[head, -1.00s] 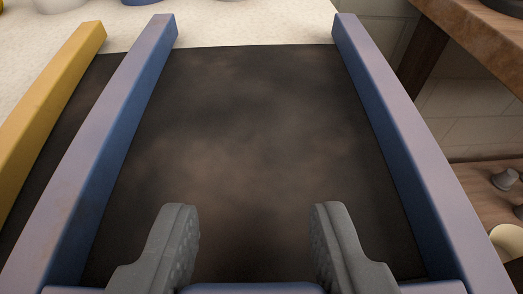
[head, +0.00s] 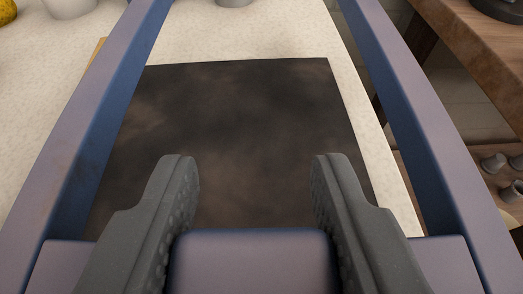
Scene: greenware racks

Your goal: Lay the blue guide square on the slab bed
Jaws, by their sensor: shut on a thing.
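The blue guide square (head: 76,125) fills much of the head view. Its two long bars run away on the left and right and pass out of the top edge, so their far ends are hidden. Its near cross bar (head: 250,265) lies between the fingers of my gripper (head: 254,185), which is shut on it. The dark slab bed (head: 235,115) lies flat beyond and below the square, on a pale worktop. The left bar covers the bed's left side. The right bar hangs over the worktop's right edge, apart from the bed.
A bit of a yellow bar (head: 98,48) shows behind the left blue bar. A wooden shelf unit (head: 470,50) with small pots stands at the right, across a gap.

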